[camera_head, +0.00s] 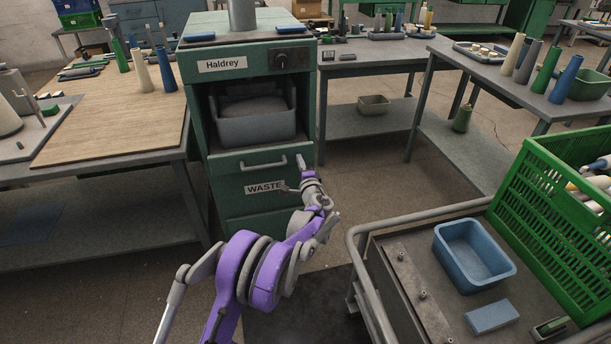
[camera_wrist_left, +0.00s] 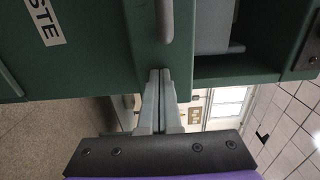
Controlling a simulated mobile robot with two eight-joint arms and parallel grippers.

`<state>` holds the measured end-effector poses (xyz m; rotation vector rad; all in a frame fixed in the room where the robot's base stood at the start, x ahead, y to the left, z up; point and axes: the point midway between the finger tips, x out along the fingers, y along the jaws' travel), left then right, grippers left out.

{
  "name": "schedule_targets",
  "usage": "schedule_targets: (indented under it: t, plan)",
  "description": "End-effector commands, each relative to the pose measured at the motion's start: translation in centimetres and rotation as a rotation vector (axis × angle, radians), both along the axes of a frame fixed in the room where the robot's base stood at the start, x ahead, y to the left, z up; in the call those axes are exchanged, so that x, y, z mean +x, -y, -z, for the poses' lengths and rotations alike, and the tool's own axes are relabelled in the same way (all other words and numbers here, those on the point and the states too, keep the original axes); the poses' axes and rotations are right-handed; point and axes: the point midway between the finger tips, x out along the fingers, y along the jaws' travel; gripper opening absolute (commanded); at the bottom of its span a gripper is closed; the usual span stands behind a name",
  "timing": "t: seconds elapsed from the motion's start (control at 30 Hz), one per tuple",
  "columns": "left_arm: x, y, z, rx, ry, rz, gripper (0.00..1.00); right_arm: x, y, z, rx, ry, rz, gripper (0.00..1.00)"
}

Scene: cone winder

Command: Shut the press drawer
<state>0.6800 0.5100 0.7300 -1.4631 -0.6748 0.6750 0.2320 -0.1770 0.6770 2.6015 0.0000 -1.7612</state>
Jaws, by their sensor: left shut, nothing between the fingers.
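The green press (camera_head: 247,49) marked Haldrey stands at the centre back of the head view. Its drawer (camera_head: 245,168) has a WASTE label (camera_head: 263,188) and a light bar handle (camera_head: 263,164). In the left wrist view the drawer front (camera_wrist_left: 115,55) fills the upper left, with the handle (camera_wrist_left: 165,20) above the fingertips. How far the drawer stands out is hard to tell. My left gripper (camera_head: 301,160) is shut and empty at the drawer's right side, level with the handle's end. Its fingertips (camera_wrist_left: 160,73) appear against or very near the front's right edge; contact is unclear.
A grey bin (camera_head: 256,127) sits in the press opening above the drawer. A wooden-topped table (camera_head: 115,110) is at left. At right are a cart with a railing (camera_head: 362,290), a blue tub (camera_head: 473,255) and a green crate (camera_head: 560,215). Floor is clear between press and cart.

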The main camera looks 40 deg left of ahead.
Motion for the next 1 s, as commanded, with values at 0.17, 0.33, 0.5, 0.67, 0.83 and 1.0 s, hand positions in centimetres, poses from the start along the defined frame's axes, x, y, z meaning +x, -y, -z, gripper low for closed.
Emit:
schedule_targets:
  t: [0.17,0.33,0.5,0.67,0.83,1.0]
  plan:
    - [2.3,-2.7,0.0,0.001,0.001,-0.001,0.0,0.0,0.0,-0.2,0.0,0.0,0.0,0.52]
    - [3.6,-4.2,0.0,0.001,0.001,-0.001,0.0,0.0,0.0,-0.3,0.0,0.001,0.0,0.52]
    - [4.2,-5.0,0.0,0.0,0.0,0.0,0.0,0.0,0.0,-0.3,0.0,0.001,0.0,0.52]
    - [4.4,-5.2,-0.1,0.002,-0.001,0.0,0.0,-0.1,0.0,-0.3,0.0,0.001,0.0,0.52]
    - [4.4,-5.3,-0.2,0.003,-0.001,0.0,0.0,0.0,0.0,-0.3,0.0,0.001,0.0,0.52]
    - [4.4,-5.3,-0.2,0.005,-0.003,0.0,0.0,0.0,0.0,-0.3,0.0,0.001,0.0,0.52]
